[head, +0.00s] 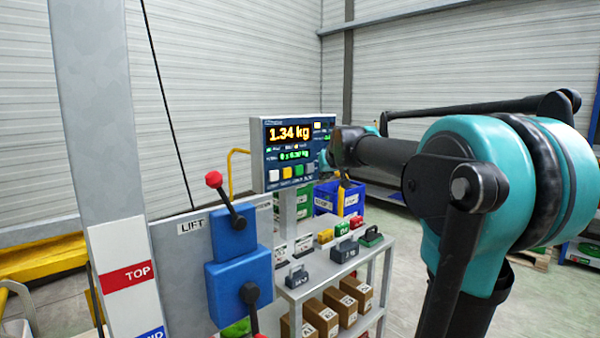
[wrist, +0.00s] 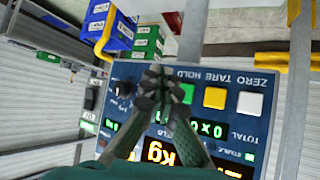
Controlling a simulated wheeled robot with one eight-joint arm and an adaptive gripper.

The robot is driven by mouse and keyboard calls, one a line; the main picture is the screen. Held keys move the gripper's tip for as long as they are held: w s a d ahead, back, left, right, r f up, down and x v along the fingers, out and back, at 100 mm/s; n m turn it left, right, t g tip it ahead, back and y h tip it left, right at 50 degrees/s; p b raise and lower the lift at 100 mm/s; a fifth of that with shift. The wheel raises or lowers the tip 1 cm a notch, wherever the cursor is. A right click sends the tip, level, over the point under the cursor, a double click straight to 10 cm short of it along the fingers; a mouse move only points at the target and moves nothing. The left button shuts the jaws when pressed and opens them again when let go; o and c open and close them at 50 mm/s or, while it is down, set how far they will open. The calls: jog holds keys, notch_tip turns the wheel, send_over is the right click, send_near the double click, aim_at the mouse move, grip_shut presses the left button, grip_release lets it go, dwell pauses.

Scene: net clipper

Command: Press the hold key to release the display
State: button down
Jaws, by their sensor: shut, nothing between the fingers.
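The scale display (head: 257,150) is a blue panel on a post, reading 1.34 kg in orange with a smaller green line below. Its lower row has a white, a yellow and a green key (head: 298,171), with a grey one at the right. In the wrist view the panel (wrist: 275,85) appears upside down. The HOLD label lines up with the green key (wrist: 187,93), which a finger partly overlaps. My gripper (wrist: 160,78) is shut and empty, in front of the panel beside the green key. It also shows at the panel's right edge in the head view (head: 324,160). I cannot tell if it touches.
A blue lever box (head: 232,285) with red-knobbed levers stands at front left beside a grey post. A shelf (head: 325,262) below the display holds weights and cardboard boxes. Blue and green bins (head: 325,197) stand behind.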

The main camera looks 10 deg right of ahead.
send_near(302, 174)
jog(key=shift+d+f+x, duration=0.15)
jog(key=shift+d+x, duration=0.05)
jog(key=shift+x, duration=1.1)
jog(key=shift+d+f+x, duration=0.15)
jog(key=shift+x, duration=1.15)
jog(key=shift+s, duration=0.15)
jog(key=shift+w+a, duration=0.25)
jog(key=shift+w, duration=0.05)
jog(key=shift+w+a, duration=0.25)
jog(key=shift+w, duration=0.05)
jog(key=shift+s+d, duration=0.1)
dwell(0.4)
jog(key=shift+s+d, duration=0.4)
jog(key=shift+s, duration=0.15)
jog(key=s+d, duration=0.1)
jog(key=s, duration=0.1)
jog(key=s+d, duration=0.2)
dwell(0.5)
